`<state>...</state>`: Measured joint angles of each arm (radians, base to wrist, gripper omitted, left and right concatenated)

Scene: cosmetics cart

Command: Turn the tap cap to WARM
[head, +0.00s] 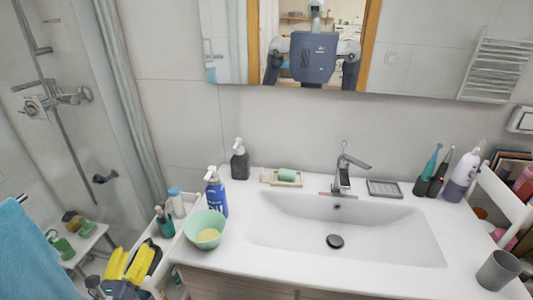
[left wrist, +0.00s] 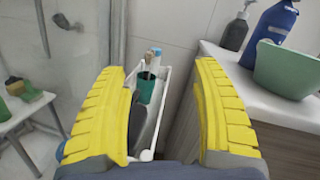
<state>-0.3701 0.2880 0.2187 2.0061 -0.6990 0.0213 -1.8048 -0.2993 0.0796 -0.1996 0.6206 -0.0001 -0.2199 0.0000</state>
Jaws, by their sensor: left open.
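The chrome tap (head: 342,178) stands upright at the back edge of the white sink in the head view. Its top lever (head: 354,161) points to the right. A small reddish mark shows at the tap's base, too small to read. My left gripper (head: 129,264) is at the lower left of the head view, low beside the cart and far from the tap. In the left wrist view its yellow fingers (left wrist: 165,110) are spread wide with nothing between them. The tap is outside the left wrist view. My right gripper is not in view.
A green bowl (head: 205,229) and blue pump bottle (head: 216,193) stand on the counter's left side. A soap dish (head: 281,177) and grey tray (head: 384,188) flank the tap. Toothbrushes and a bottle (head: 462,176) stand at right, a grey cup (head: 498,270) at front right.

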